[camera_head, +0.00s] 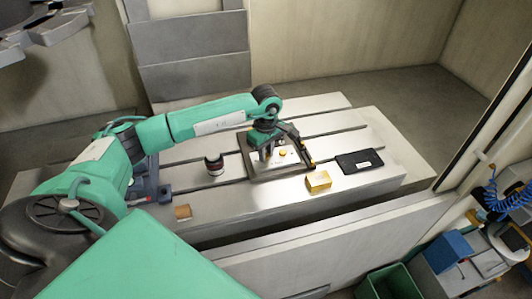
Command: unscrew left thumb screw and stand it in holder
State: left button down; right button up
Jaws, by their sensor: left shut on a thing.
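The mould base (262,172) is a grey plate on the slotted metal table. My left arm reaches in from the left, and my left gripper (267,154) points down over the left part of the plate. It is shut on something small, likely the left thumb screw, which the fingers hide. A small yellow knob (283,153) shows on the plate just right of the gripper. A yellow block (318,181), perhaps the holder, sits on the table in front right of the plate. My right gripper is out of view.
A dark round part with a red band (214,165) stands left of the plate. A black tray (360,161) lies to its right. A small brown block (182,212) is at the table's front left. A dark green bar with yellow ends (295,140) stands at the plate's right side.

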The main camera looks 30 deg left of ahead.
pick_arm(q)
jog(key=shift+n, duration=0.8)
jog(key=n, duration=0.2)
jog(key=shift+n, duration=0.4)
jog(key=n, duration=0.6)
jog(key=n, duration=0.8)
jog(key=shift+n, duration=0.6)
